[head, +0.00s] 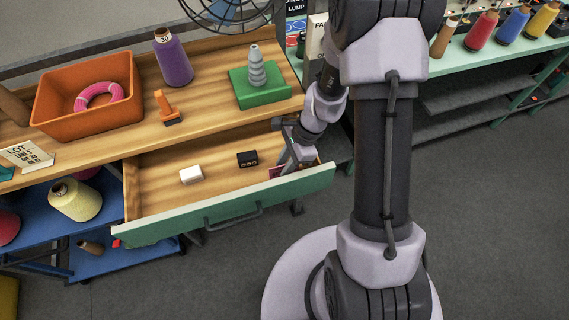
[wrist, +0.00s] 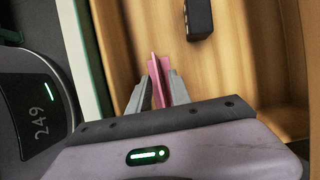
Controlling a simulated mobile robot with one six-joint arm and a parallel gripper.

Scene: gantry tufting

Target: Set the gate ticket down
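In the head view a small part of the pink card (head: 276,172) shows beside my gripper (head: 284,166), at the right end of the open drawer (head: 222,212). My gripper reaches down into the drawer there. Whether the card's lower edge touches the drawer floor cannot be told.
In the drawer lie a black block (head: 247,159) and a white block (head: 190,174); the floor around them is bare.

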